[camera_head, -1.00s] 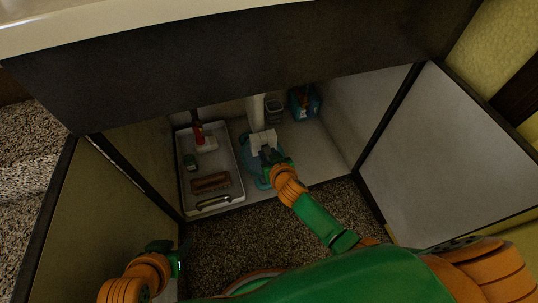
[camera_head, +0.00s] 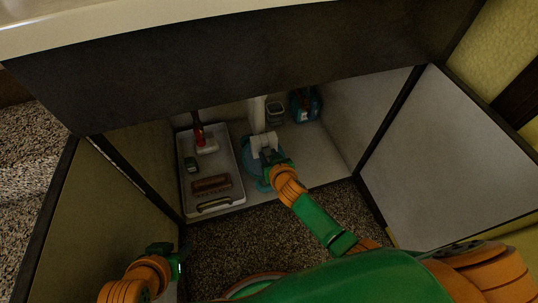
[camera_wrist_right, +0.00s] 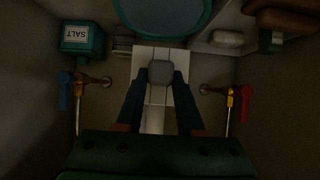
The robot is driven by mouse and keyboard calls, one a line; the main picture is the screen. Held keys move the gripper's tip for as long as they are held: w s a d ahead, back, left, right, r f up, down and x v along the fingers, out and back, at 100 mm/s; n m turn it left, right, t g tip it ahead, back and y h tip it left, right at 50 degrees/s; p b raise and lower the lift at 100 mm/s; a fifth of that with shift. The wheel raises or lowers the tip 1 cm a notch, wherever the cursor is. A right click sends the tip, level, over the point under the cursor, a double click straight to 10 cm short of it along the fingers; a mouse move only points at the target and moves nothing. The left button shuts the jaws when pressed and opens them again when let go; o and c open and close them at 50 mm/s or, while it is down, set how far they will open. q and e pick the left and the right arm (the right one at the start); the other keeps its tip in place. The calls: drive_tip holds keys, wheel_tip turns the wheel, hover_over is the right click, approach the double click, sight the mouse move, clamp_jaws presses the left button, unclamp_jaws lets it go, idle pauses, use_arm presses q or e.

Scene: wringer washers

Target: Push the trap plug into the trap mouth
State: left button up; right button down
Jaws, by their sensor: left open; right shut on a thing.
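The trap plug (camera_wrist_right: 160,72) is a small grey block between the fingertips of my right gripper (camera_wrist_right: 160,84) in the right wrist view. The gripper is shut on it. The white trap (camera_head: 264,139) hangs on the white pipe (camera_head: 257,112) under the sink. In the wrist view the plug lies in front of the white trap (camera_wrist_right: 142,55). The trap mouth is hidden behind it, and I cannot tell how deep the plug sits. My right gripper (camera_head: 267,157) is just in front of the trap in the head view. My left gripper (camera_head: 177,258) is open and empty outside the cabinet.
A teal bucket (camera_head: 250,171) stands below the trap. A white tray (camera_head: 239,182) with several items lies to the left. A blue container (camera_head: 306,104) stands at the back right. Valves with blue (camera_wrist_right: 65,91) and red (camera_wrist_right: 244,103) handles flank the pipe. The cabinet floor's right is free.

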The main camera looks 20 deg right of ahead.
drive_tip(key=shift+w+r, duration=0.2)
drive_tip(key=shift+r, duration=0.05)
drive_tip(key=c, duration=0.8)
unclamp_jaws()
drive_tip(key=shift+c, duration=0.2)
drive_tip(key=o, duration=0.4)
drive_tip(key=shift+f, duration=0.15)
drive_tip(key=shift+o, duration=0.2)
drive_tip(key=o, duration=0.4)
drive_tip(key=shift+s, duration=0.1)
